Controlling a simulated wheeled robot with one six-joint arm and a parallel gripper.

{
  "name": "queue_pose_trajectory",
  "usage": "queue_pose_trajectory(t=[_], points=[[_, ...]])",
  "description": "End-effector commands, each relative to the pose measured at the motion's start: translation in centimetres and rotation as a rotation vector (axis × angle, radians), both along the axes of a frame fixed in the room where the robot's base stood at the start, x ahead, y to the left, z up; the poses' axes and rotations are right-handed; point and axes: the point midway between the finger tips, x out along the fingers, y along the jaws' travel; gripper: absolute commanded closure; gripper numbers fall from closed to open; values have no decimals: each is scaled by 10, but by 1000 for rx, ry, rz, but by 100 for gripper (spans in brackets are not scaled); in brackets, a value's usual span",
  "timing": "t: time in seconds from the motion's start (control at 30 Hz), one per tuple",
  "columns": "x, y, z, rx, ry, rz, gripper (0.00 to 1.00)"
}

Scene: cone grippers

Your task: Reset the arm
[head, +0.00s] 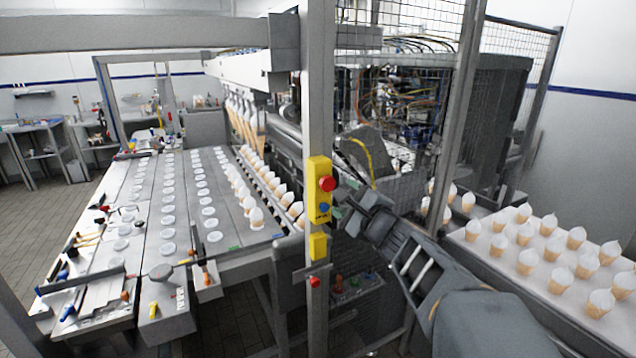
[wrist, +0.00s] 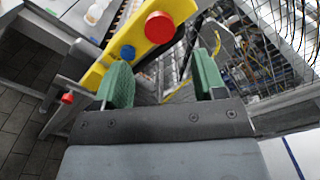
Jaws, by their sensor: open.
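My arm reaches in from the lower right of the head view, and my gripper (head: 343,212) is beside the yellow control box (head: 319,190) on the grey post. In the wrist view my gripper (wrist: 162,88) shows two green finger pads, spread apart with nothing between them. The yellow box (wrist: 128,48) with its red button (wrist: 160,27) and blue button (wrist: 127,52) lies just beyond the fingers, up and to the left. I cannot tell whether a finger touches the box.
The grey post (head: 318,100) and mesh fence (head: 400,120) stand close to my gripper. A white table (head: 490,245) with several cones is at the right. A conveyor (head: 150,200) with rows of white lids and cones is at the left.

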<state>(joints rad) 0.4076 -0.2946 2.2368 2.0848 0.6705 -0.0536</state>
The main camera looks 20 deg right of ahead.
Motion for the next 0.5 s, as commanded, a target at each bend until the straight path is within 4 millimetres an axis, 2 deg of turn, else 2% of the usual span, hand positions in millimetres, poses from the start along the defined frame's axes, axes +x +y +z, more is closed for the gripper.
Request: queue_pose_trajectory(t=[0.17,0.27,0.37,0.5], points=[[0,0,0,0,0,0,36],[-2,8,-8,-64,26,48,36],[-9,22,-31,-202,98,139,36],[-35,52,-73,-484,227,338,36]])
